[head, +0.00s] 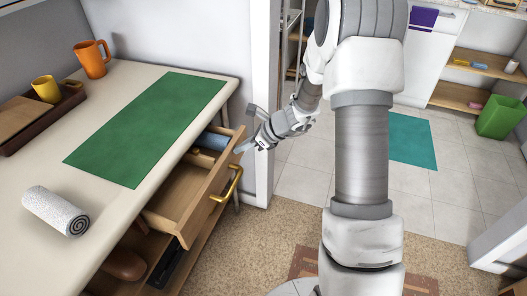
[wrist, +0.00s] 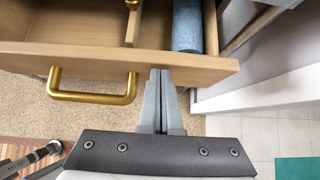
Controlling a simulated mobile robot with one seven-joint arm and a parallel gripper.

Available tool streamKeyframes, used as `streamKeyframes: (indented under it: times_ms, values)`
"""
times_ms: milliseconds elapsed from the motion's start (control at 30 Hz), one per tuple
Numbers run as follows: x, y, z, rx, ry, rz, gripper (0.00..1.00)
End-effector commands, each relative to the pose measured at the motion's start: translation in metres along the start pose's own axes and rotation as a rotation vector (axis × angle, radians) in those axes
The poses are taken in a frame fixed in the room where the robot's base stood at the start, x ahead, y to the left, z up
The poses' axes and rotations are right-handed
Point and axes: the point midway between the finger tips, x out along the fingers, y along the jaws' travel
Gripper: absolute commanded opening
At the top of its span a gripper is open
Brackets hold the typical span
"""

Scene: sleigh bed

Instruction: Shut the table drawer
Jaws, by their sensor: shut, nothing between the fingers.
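The table drawer (head: 207,196) is pulled open from under the table with the green mat. Its wooden front has a gold handle (head: 228,186), which also shows in the wrist view (wrist: 92,97). My gripper (head: 241,149) is at the far end of the drawer front, beyond the handle. In the wrist view my gripper (wrist: 160,75) is shut and empty, with its fingertips at the outer face and upper edge of the drawer front (wrist: 110,62). They look very close to the wood; I cannot tell whether they touch. A blue rolled item (wrist: 187,25) lies in the drawer's end compartment.
The white table (head: 150,84) bears a green mat (head: 150,125), a rolled grey towel (head: 56,210), an orange mug (head: 91,58) and a brown tray (head: 12,146). A white wall edge (head: 262,100) stands close beyond the gripper. Carpet in front of the drawer is clear.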

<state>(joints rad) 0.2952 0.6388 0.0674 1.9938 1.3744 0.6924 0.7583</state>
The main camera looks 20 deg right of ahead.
Motion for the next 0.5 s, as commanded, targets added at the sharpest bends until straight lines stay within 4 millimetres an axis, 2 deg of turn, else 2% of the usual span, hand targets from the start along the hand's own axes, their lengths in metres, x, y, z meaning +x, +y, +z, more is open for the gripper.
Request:
streamKeyframes:
  times_ms: [33, 200, 500]
  values:
    - [0.009, 0.001, 0.011, -0.005, -0.001, 0.004, 0.0]
    - [0.037, 0.001, 0.039, -0.002, -0.001, 0.003, 0.0]
    - [0.069, 0.0, 0.07, -0.001, -0.001, 0.001, 0.0]
